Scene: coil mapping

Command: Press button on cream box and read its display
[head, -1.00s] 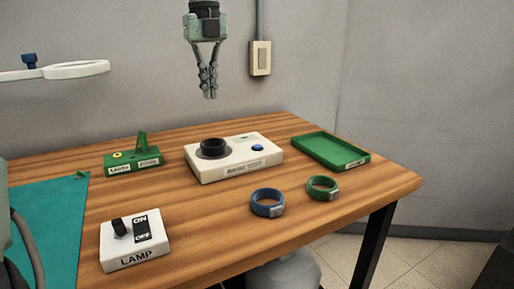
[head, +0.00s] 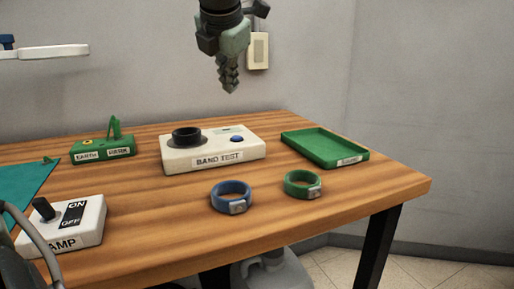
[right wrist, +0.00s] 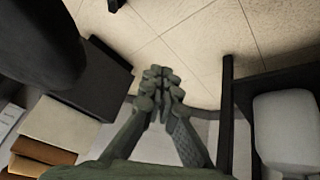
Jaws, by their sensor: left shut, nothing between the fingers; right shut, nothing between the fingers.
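The cream box (head: 213,150) stands on the wooden table and its front label reads BAND TEST. A black round post (head: 187,137) rises from its left part. My right gripper (right wrist: 158,75) shows in the right wrist view, shut and empty, over the floor.
A blue band (head: 232,190) and a green band (head: 303,178) lie in front of the box. A green tray (head: 324,144) is to its right, a green block (head: 103,150) to its left. A lamp switch box (head: 62,228) and teal mat (head: 22,184) are at left.

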